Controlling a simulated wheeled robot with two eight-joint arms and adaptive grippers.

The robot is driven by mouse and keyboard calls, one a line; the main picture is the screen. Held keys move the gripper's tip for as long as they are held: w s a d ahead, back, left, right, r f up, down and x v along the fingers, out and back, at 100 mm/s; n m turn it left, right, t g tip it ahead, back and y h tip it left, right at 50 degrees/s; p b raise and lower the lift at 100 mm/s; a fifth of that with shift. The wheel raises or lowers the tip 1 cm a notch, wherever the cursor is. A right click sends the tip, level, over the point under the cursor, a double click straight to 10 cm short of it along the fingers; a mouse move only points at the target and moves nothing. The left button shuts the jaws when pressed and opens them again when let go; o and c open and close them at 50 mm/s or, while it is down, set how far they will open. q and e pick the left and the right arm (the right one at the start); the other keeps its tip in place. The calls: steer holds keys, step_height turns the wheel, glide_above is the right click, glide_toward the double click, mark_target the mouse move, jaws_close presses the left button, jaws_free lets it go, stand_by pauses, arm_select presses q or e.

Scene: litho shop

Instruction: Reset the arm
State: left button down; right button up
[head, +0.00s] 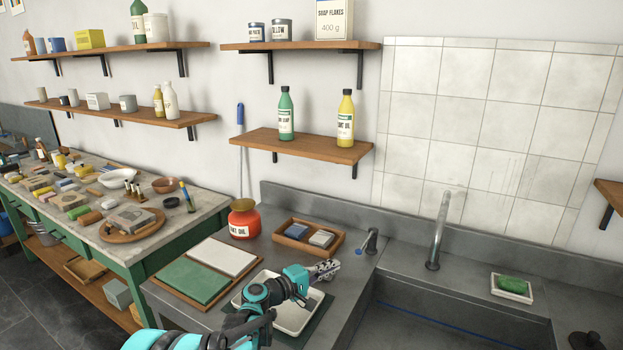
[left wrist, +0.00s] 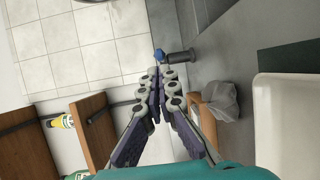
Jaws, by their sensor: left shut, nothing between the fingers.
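My left arm comes in from the bottom of the head view. Its left gripper (head: 328,269) is above the counter, near the white tray (head: 316,302), and its fingers are together with nothing between them. In the left wrist view the gripper (left wrist: 160,76) shows shut, its fingertips meeting in front of a small blue-tipped tap (left wrist: 181,57). The white tray also shows at the right of that view (left wrist: 286,120). My arm hides part of the tray in the head view. My right gripper is not in view.
A wooden tray (head: 277,236) with blue and grey blocks, an orange-red jar (head: 244,222), and green (head: 192,280) and white slabs stand near the arm. A small tap (head: 371,242) is just right of the gripper. The sink (head: 455,320) with its tall faucet (head: 440,230) lies further right.

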arm_select(q)
steer(key=s+a+f+m+g+y, duration=0.1)
steer(key=s+a+y, duration=0.3)
steer(key=s+a, duration=0.4)
steer(key=s+a+f+m+g+y, duration=0.1)
steer(key=s+a+m+y, duration=0.3)
steer(key=s, duration=1.4)
steer(key=s+a+f+m+g+y, duration=0.1)
steer(key=s+a+y, duration=0.4)
steer(key=s+a, duration=0.8)
steer(key=shift+f+m+y, duration=0.3)
steer(key=shift+f+m, duration=0.45)
steer(key=shift+m, duration=0.25)
